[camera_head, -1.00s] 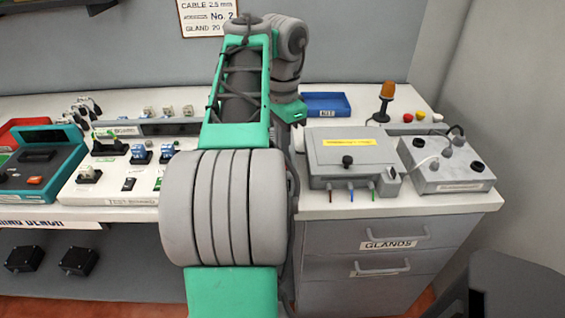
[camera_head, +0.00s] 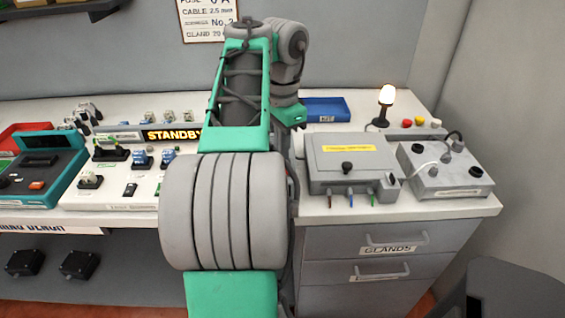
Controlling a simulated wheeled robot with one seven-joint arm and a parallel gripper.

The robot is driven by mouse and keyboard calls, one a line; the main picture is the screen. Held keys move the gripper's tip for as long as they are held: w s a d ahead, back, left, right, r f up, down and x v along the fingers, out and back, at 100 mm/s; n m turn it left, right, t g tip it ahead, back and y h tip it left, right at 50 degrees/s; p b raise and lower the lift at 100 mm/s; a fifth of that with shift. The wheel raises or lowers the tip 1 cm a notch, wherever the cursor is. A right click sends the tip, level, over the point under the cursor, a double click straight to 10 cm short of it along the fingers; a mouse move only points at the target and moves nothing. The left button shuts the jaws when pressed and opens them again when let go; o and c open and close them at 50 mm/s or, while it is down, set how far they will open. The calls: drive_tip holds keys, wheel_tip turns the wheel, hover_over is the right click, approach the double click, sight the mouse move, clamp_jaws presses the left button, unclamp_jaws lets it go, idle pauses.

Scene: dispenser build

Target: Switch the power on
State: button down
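My arm stands in the middle of the view and hides part of the bench behind it. My gripper does not show. A lit display (camera_head: 172,135) reads "STANDBY" in yellow at the back of the white test board (camera_head: 112,192), its right end cut off by my arm. A beacon lamp (camera_head: 386,97) at the back right glows bright white. A small black switch (camera_head: 130,190) sits on the white board; its position is too small to tell. I cannot tell which control is the power switch.
A grey box (camera_head: 352,160) with a black knob and coloured leads stands right of my arm, beside a second grey box (camera_head: 446,172). A teal device (camera_head: 68,170) stands at the left. A blue tray (camera_head: 326,109) lies behind. A dark chair-like shape (camera_head: 510,285) fills the lower right.

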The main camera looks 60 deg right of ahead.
wheel_tip(320, 180, up, 5)
drive_tip(key=p, duration=0.4)
drive_tip(key=w+a+n, duration=0.2)
drive_tip(key=w, duration=0.1)
drive_tip(key=w+a+n+p, duration=0.1)
drive_tip(key=w+a+n, duration=0.2)
drive_tip(key=w+a+f+n+h, duration=0.1)
drive_tip(key=w+a+n, duration=0.1)
drive_tip(key=w, duration=0.1)
drive_tip(key=shift+a+f+p, duration=0.1)
drive_tip(key=shift+a+p, duration=0.2)
drive_tip(key=w+a+f+n+t, duration=0.1)
drive_tip(key=w+a+f+n, duration=0.1)
drive_tip(key=a+n, duration=0.4)
drive_tip(key=w+a+f+n+t+p, duration=0.1)
drive_tip(key=a+f+n, duration=0.3)
drive_tip(key=a, duration=1)
drive_tip(key=w+a+f+n+t+y+p, duration=0.1)
drive_tip(key=w+a+f+n, duration=0.2)
drive_tip(key=a+n, duration=0.4)
drive_tip(key=a, duration=0.3)
drive_tip(key=shift+w+a+f+n, duration=0.15)
drive_tip(key=shift+w+a+n, duration=0.1)
drive_tip(key=shift+n, duration=0.15)
